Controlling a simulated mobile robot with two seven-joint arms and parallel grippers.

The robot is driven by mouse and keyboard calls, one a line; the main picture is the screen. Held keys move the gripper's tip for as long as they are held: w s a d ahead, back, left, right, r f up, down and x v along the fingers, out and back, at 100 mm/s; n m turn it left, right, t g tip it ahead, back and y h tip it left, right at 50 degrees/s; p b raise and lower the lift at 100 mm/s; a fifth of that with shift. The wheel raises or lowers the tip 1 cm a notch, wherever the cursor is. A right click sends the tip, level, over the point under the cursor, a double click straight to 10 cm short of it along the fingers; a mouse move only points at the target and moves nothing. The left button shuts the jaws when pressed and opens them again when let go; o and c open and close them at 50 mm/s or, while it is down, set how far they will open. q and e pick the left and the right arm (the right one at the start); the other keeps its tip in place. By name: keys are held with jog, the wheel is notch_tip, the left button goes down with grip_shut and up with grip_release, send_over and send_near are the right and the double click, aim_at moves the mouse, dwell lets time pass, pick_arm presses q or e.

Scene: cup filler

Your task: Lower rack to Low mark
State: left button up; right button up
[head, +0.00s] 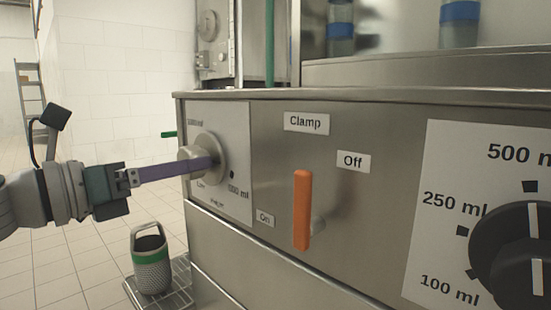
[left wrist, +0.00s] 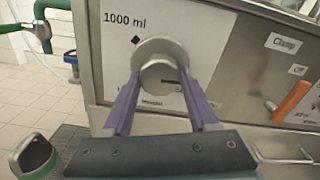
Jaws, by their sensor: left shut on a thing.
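A round metal knob (head: 206,146) sits on a white scale panel (head: 235,130) at the left of the steel machine front. It also shows in the left wrist view (left wrist: 160,72), with a "1000 ml" label and a black diamond mark above it. A "500 ml" label stands at its lower right in the head view; smaller print near it, possibly including "Low", is hard to read. My left gripper (head: 212,162) has its purple fingers on either side of the knob's grip and is shut on it. The fingers hide part of the knob and scale. The rack is not clearly identifiable. My right gripper is not in view.
An orange clamp lever (head: 302,210) juts out right of the knob, between "On" and "Off" labels. A black volume dial (head: 520,250) is at the far right. A grey-green container (head: 152,262) stands on a wire grate below my left gripper. Tiled floor is open at left.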

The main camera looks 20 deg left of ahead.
pick_arm(q)
jog(key=m+p, duration=0.4)
jog(key=m, duration=0.6)
jog(key=m+p, duration=0.4)
jog(key=m, duration=0.6)
jog(key=m+p, duration=0.4)
jog(key=m, duration=0.7)
jog(key=shift+a+r+p, duration=0.15)
jog(key=shift+r+p, duration=0.2)
jog(key=shift+p, duration=0.05)
jog(key=n, duration=0.4)
jog(key=shift+w+n+b, duration=0.1)
jog(key=shift+n+b, duration=0.2)
dwell(0.6)
